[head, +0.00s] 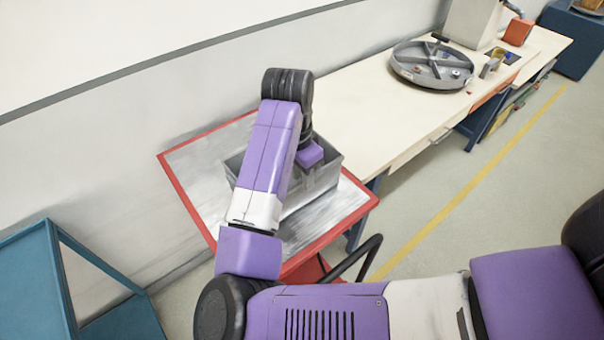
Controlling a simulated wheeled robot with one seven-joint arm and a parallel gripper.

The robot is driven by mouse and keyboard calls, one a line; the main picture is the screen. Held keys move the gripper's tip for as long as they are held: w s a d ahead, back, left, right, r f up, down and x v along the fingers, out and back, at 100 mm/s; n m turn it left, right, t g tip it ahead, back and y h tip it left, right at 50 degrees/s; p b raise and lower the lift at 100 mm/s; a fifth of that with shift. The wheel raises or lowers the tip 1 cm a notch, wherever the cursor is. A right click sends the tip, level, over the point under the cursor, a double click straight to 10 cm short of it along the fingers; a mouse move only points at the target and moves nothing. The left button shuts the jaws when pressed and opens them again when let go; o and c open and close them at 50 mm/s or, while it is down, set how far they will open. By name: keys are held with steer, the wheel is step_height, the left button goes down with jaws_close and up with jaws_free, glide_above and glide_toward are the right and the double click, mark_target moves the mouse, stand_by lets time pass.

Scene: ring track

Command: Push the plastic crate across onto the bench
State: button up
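The plastic crate (306,196) is a grey open box standing on the metal top of a red-edged cart (195,160). My arm crosses in front of the crate and hides part of it. The long light-topped bench (350,115) starts just beyond the cart's right far side, its top close to the cart's edge. My gripper (318,176) points down at the crate, below the purple wrist. Its fingers are small and blend with the grey crate, so I cannot tell whether they are open or touch it.
A round grey ribbed tray (432,66) lies farther along the bench, with small parts and an orange box (517,32) beyond it. The near bench top is clear. A blue-green frame (60,280) stands at lower left. The wall runs behind. Open floor with a yellow line lies right.

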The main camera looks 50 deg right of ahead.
mark_target(307, 202)
steer(key=shift+s+d+f+p, duration=0.1)
steer(key=shift+d+f+p, duration=0.05)
steer(key=shift+f, duration=1.1)
steer(key=shift+w+d+f+p, duration=0.1)
steer(key=shift+d+f+p, duration=0.1)
steer(key=shift+f, duration=1.1)
steer(key=shift+s+d+f+p, duration=0.1)
steer(key=shift+f+p, duration=0.05)
steer(key=shift+f, duration=1.1)
steer(key=shift+c, duration=0.4)
jaws_close()
